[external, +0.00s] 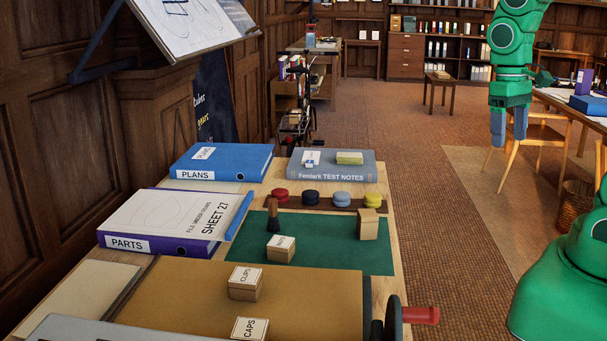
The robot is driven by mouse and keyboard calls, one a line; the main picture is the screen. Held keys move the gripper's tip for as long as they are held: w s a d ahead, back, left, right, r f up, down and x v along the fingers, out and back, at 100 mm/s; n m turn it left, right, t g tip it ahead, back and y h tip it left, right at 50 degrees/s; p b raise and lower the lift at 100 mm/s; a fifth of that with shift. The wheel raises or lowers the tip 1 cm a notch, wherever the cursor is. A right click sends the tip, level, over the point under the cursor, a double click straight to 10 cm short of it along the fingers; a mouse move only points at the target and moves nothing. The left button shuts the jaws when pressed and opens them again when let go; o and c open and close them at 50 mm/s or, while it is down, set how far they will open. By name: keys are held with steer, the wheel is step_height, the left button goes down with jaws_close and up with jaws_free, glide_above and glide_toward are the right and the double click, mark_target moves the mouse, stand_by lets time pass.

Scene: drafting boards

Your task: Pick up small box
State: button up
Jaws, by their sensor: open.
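Several small boxes are on the table, and I cannot tell which one the task names. A small tan box with a white label (281,248) sits on the green mat. A taller small box (368,224) stands at the mat's right side. A box labelled CLIPS (246,284) sits on the tan board, and a box labelled CAPS (250,329) is nearer, cut by the bottom edge. My gripper (509,138) hangs in the air at the upper right, pointing down, open and empty, well away from the boxes.
The green mat (340,256) also holds a brush (273,216). Behind it are coloured pots, a grey book (331,172) and a blue PLANS binder (222,163). A purple PARTS binder (160,245) is left. A red-handled crank (420,315) juts from the right edge.

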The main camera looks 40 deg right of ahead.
steer(key=w+a+f+m, duration=0.1)
steer(key=w+a+f, duration=0.25)
steer(key=w, duration=0.45)
steer(key=w+a+f+m, duration=0.2)
steer(key=w+f, duration=0.3)
steer(key=w, duration=0.3)
steer(key=m+t, duration=0.1)
steer(key=m, duration=0.1)
glide_above(368, 213)
steer(key=d, duration=0.2)
steer(key=f, duration=1.1)
steer(key=shift+s+a+f, duration=0.15)
steer(key=shift+s+a, duration=0.1)
steer(key=shift+w+a+f, duration=0.2)
steer(key=shift+w+f, duration=0.05)
steer(key=shift+f, duration=1.35)
steer(key=shift+a+f, duration=0.25)
steer(key=shift+f, duration=1.1)
steer(key=shift+a+f, duration=0.25)
steer(key=shift+f, duration=1.05)
steer(key=c, duration=1.1)
